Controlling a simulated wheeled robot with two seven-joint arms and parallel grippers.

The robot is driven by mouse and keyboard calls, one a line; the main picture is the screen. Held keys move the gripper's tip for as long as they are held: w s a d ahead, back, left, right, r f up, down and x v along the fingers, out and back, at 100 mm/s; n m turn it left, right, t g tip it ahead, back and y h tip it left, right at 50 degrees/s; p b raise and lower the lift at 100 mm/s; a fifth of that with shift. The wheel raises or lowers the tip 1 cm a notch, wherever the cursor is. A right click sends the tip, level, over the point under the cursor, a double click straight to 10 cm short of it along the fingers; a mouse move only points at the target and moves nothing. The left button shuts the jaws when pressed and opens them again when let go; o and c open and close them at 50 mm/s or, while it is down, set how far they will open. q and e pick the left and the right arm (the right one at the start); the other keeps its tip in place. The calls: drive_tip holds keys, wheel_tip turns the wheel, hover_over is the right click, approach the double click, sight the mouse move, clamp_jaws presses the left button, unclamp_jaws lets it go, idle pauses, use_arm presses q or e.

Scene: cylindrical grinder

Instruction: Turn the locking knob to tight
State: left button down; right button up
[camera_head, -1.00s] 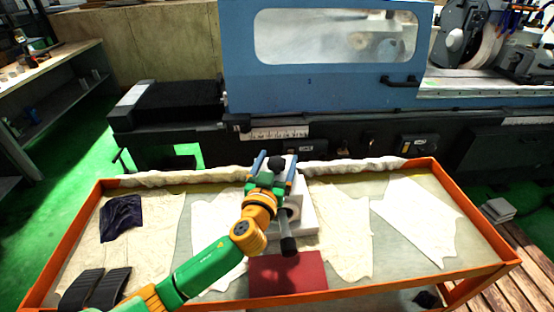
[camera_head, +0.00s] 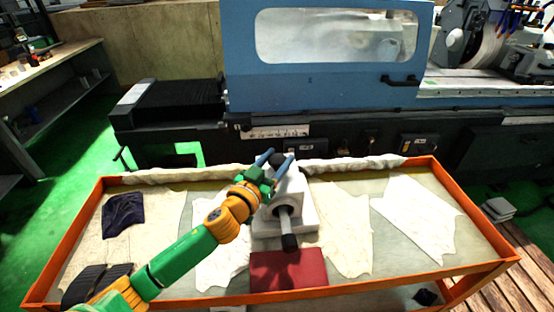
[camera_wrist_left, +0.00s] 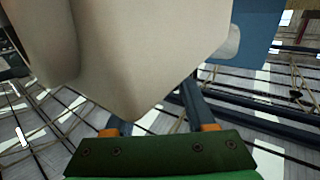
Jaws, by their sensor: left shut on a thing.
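A white fixture (camera_head: 299,196) stands on the orange-framed table. The black locking knob (camera_head: 276,158) is at the fixture's top, partly hidden by my gripper. My left gripper (camera_head: 280,157) reaches in from the lower left, its two blue fingers on either side of the knob and shut on it. In the left wrist view the fingers (camera_wrist_left: 160,108) run up under a large pale body, which hides their tips and the knob. My right gripper is not in view.
A dark red block (camera_head: 288,270) lies in front of the fixture. Pale cloths (camera_head: 415,220), a dark cloth (camera_head: 122,215) and black pads (camera_head: 95,285) lie on the table. The blue-covered grinder (camera_head: 330,75) stands behind the table.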

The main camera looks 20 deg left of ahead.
use_arm(q)
drive_tip(key=m+h, duration=0.2)
drive_tip(key=m+g+h, duration=0.1)
drive_tip(key=h, duration=0.2)
drive_tip(key=shift+a+m, duration=0.2)
drive_tip(key=shift+m, duration=0.2)
drive_tip(key=m+g+h, duration=0.1)
drive_tip(key=h, duration=0.2)
drive_tip(key=shift+w+m+b, duration=0.1)
drive_tip(key=shift+m+b, duration=0.25)
drive_tip(key=shift+m, duration=0.05)
drive_tip(key=shift+f+m+g+h+b, duration=0.1)
drive_tip(key=shift+m+g+h+b, duration=0.25)
drive_tip(key=shift+g+h, duration=0.3)
drive_tip(key=m+g+h+b, duration=0.1)
drive_tip(key=b, duration=0.1)
drive_tip(key=m+g+h+b, duration=0.1)
drive_tip(key=g+h+b, duration=0.1)
drive_tip(key=m+g+h+b, duration=0.1)
drive_tip(key=m+b, duration=0.1)
drive_tip(key=shift+d+f+h, duration=0.1)
drive_tip(key=shift+f+h, duration=0.15)
drive_tip(key=shift+r+m+g+h+b, duration=0.15)
drive_tip(key=shift+m+g+h+b, duration=0.35)
drive_tip(key=shift+g+b, duration=0.5)
